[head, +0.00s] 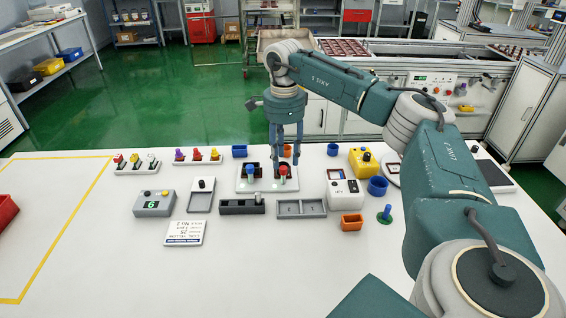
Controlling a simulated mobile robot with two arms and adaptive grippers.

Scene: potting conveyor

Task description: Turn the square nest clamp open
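My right gripper (285,153) points straight down above the right part of a white fixture plate (242,187). Its two fingers look apart, with a gap between them. Below the fingers, on the plate, stands a red-topped piece (282,171) with some green, in a dark nest. To its left on the same plate stands a blue piece (248,168) in another dark nest. I cannot tell which nest is the square one, or how its clamp is turned. I cannot tell whether the fingers touch anything. My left gripper is not in view.

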